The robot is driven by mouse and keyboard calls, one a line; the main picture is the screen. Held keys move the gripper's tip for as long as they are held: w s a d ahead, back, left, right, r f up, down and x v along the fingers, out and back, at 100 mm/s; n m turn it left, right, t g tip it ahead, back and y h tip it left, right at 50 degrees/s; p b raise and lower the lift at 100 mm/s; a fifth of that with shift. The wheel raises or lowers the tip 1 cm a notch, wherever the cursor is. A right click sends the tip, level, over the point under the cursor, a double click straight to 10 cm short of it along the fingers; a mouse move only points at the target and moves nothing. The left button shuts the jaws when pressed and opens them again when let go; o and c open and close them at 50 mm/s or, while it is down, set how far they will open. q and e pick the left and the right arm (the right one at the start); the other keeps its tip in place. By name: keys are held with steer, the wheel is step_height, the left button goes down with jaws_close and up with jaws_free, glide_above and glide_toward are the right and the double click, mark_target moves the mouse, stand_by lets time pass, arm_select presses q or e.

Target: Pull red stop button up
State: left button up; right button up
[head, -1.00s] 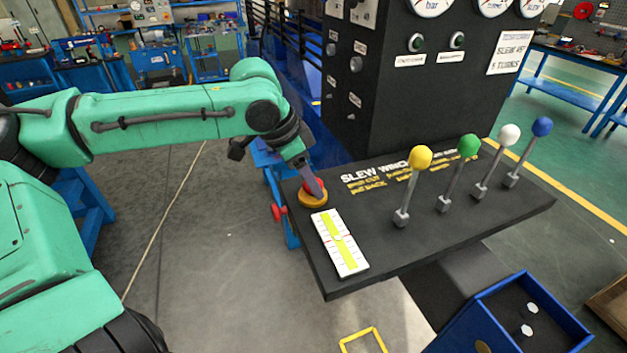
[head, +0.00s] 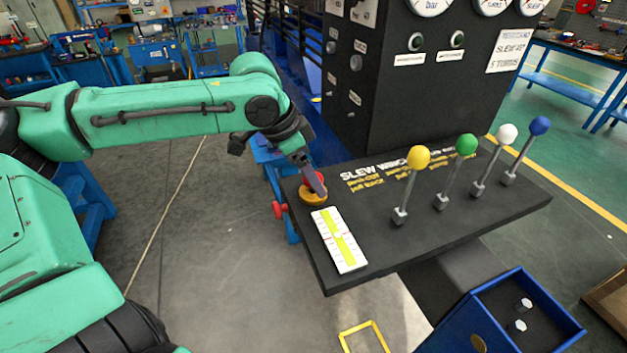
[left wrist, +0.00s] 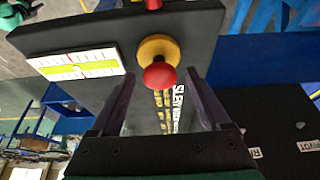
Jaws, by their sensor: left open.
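The red stop button (left wrist: 160,76) is a red mushroom head on a yellow round base (left wrist: 158,48), at the left end of the black console (head: 440,235). In the head view the red button (head: 313,180) is partly hidden behind my left gripper (head: 320,190). In the left wrist view my left gripper (left wrist: 158,90) is open, with one finger on each side of the button's head. The fingers look apart from the button, but the exact gap is hard to tell. My right gripper is not in view.
A white and yellow level gauge (head: 340,240) lies beside the button. Levers with yellow (head: 418,158), green (head: 466,145), white (head: 506,134) and blue (head: 540,126) knobs stand to the right. A black panel (head: 400,90) rises behind. A blue box (head: 460,325) stands lower right.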

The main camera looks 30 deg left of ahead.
mark_target(319, 174)
arm_select(q)
step_height(319, 174, up, 3)
steer(key=p, duration=0.3)
steer(key=shift+r, duration=2)
